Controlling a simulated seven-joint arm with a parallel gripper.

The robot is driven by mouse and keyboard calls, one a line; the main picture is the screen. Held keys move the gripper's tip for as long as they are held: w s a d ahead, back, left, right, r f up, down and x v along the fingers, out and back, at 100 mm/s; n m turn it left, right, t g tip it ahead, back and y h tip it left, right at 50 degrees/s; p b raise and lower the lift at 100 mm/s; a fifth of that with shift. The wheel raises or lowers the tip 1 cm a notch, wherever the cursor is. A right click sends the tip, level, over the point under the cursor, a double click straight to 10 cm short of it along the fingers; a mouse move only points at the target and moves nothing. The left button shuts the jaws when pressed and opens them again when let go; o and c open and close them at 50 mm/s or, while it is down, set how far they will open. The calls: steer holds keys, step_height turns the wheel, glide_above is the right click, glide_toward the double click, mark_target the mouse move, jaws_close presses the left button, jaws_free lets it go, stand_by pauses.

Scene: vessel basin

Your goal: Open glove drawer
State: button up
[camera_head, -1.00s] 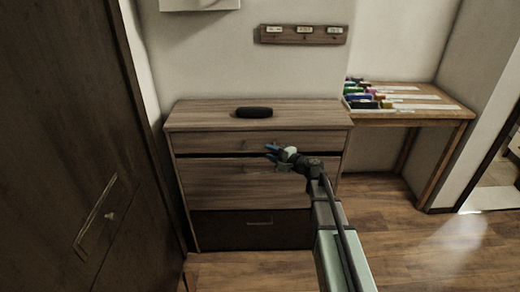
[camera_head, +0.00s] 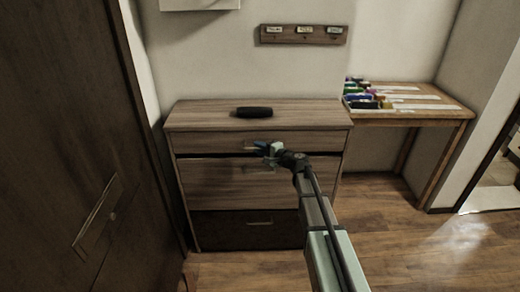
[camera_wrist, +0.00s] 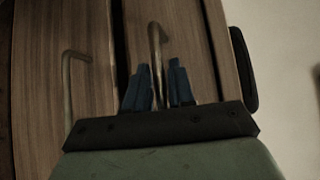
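The wooden dresser (camera_head: 185,118) has three stacked drawers: a light top drawer (camera_head: 205,142), a light middle drawer (camera_head: 205,185) and a dark bottom drawer (camera_head: 225,232). No glove label shows on them. My gripper (camera_head: 262,147) is at the top drawer's front. In the wrist view, the blue fingers (camera_wrist: 160,88) are apart, on either side of the top drawer's bar handle (camera_wrist: 155,40). Contact with the handle cannot be told. The middle drawer's handle (camera_wrist: 68,85) is to the left in that view.
A dark cylindrical object (camera_head: 254,112) lies on the dresser top. A wooden side table (camera_head: 425,113) with coloured items stands at right. A tall dark cabinet (camera_head: 60,120) stands close at left. A hook rack (camera_head: 303,35) hangs above. The floor at right is clear.

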jaws_close()
steer(key=s, duration=1.4)
steer(key=shift+s, duration=0.4)
steer(key=shift+o, duration=1.3)
jaws_free()
steer(key=shift+d, duration=0.1)
